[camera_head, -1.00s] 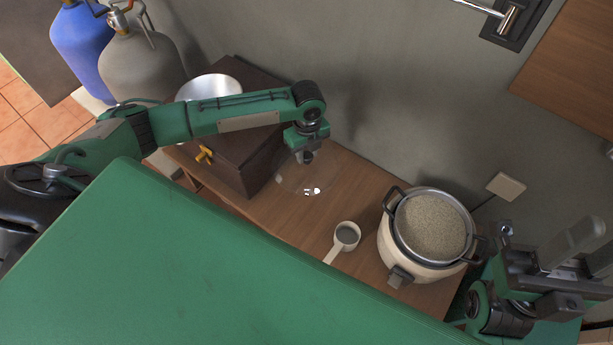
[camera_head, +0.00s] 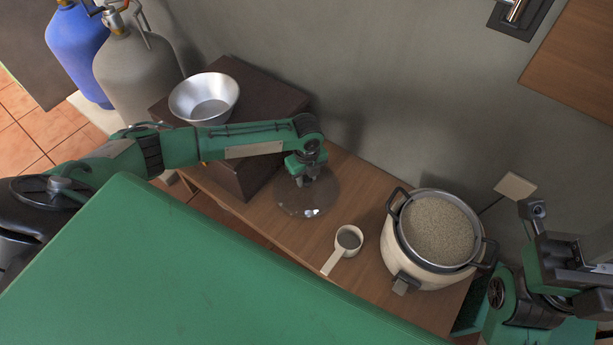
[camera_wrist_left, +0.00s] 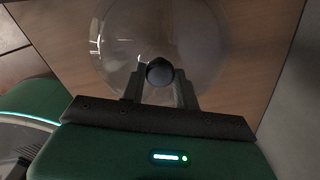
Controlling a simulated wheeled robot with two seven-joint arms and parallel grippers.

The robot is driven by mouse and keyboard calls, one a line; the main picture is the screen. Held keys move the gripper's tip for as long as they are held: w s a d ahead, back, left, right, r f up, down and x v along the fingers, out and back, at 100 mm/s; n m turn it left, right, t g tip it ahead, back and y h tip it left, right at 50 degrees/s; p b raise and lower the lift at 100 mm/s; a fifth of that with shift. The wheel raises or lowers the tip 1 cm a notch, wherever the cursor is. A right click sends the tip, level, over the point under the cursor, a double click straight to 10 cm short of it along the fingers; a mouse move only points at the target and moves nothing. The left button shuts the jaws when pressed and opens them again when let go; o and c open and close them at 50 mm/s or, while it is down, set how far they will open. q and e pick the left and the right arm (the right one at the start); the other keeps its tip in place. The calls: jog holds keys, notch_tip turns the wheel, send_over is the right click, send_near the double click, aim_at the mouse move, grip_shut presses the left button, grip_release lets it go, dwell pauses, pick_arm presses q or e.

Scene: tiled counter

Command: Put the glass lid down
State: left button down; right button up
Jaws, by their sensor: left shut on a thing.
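The clear round glass lid (camera_head: 325,203) is over the wooden counter, between the dark box and the rice cooker. My left gripper (camera_head: 308,180) points down at its middle and is shut on its dark knob. In the left wrist view the knob (camera_wrist_left: 160,72) sits between the two fingers, with the glass lid (camera_wrist_left: 115,45) spread around it. The lid looks level and close to the counter, but I cannot tell whether it touches. My right gripper (camera_head: 577,268) is at the right edge; its fingers are not clear.
A cream rice cooker (camera_head: 399,262) with a grain-filled pot stands right of the lid. A metal bowl (camera_head: 204,98) sits on a dark box (camera_head: 262,92) behind my left arm. Gas cylinders (camera_head: 133,68) stand at far left.

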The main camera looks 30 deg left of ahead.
pick_arm(q)
jog(key=shift+f, duration=0.1)
jog(key=c, duration=1)
grip_release()
jog(key=shift+c, duration=0.2)
